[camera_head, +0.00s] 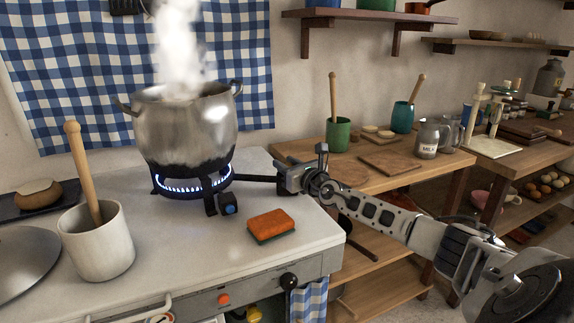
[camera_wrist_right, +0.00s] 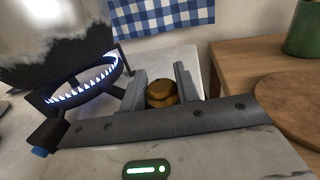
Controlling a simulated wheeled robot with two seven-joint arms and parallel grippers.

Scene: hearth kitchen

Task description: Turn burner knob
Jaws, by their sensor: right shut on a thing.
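A burner (camera_head: 160,189) with a ring of blue flame stands on the pale worktop under a steaming metal pot (camera_head: 188,125). A dark pipe (camera_head: 255,178) runs from it to the right. My right gripper (camera_head: 287,178) is at that pipe's right end. In the right wrist view, a round brass knob (camera_wrist_right: 161,94) sits between the fingers, and the gripper is shut on it. The fingers hide the knob in the head view. A dark fitting with a blue end (camera_head: 229,209) sticks out at the burner's front. My left gripper is not in view.
An orange sponge (camera_head: 271,225) lies in front of the gripper. A pale crock (camera_head: 97,245) with a wooden pestle stands at left. A black knob (camera_head: 289,281) is on the counter's front. Wooden shelves with a green cup (camera_head: 338,135) stand at right.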

